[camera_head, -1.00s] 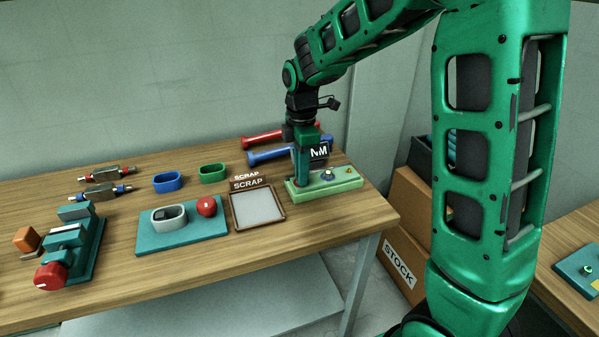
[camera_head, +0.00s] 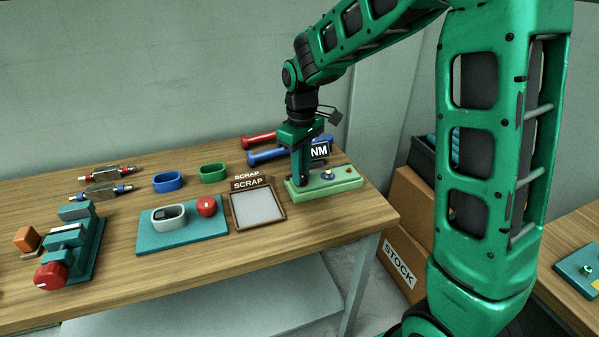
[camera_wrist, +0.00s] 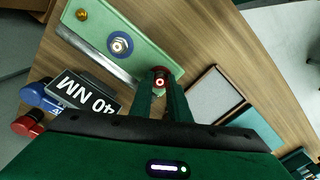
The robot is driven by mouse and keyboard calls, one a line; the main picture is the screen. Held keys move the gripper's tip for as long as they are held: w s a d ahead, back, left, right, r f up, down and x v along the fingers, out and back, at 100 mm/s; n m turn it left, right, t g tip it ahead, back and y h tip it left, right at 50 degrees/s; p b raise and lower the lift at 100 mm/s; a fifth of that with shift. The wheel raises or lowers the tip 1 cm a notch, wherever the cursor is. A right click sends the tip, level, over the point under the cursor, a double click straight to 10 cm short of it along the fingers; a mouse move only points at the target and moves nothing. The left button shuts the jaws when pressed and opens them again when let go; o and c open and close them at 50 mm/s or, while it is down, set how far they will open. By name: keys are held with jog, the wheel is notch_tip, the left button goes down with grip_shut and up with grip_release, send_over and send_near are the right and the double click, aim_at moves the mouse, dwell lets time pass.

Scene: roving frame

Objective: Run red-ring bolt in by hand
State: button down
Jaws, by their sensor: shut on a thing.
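The pale green block (camera_head: 345,184) lies at the right end of the wooden bench. My gripper (camera_head: 301,183) points down at the block's left end. In the wrist view its fingers (camera_wrist: 161,88) are closed around the red-ring bolt (camera_wrist: 160,82), whose red collar and pale head show between the tips. The bolt's lower part and its thread are hidden. A second bolt with a blue ring (camera_wrist: 120,44) stands in the middle of the block, and a small brass piece (camera_wrist: 82,14) is at its far end.
Behind the block lie a blue-handled wrench (camera_head: 266,157) with an NM label (camera_head: 319,151) and a red-handled one (camera_head: 259,140). The brown-framed scrap tray (camera_head: 235,222) is close on the left. A teal mat (camera_head: 180,239) lies farther left.

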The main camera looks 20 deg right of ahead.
jog(key=m, duration=0.7)
jog(key=shift+w+r, duration=0.1)
jog(key=shift+w, duration=0.1)
jog(key=m, duration=0.7)
jog(key=shift+m, duration=0.3)
jog(key=m, duration=0.6)
jog(key=shift+a, duration=0.1)
jog(key=m, duration=0.6)
jog(key=shift+m, duration=0.4)
jog(key=c, duration=1.7)
grip_release()
jog(key=shift+w, duration=0.1)
jog(key=shift+o, duration=0.2)
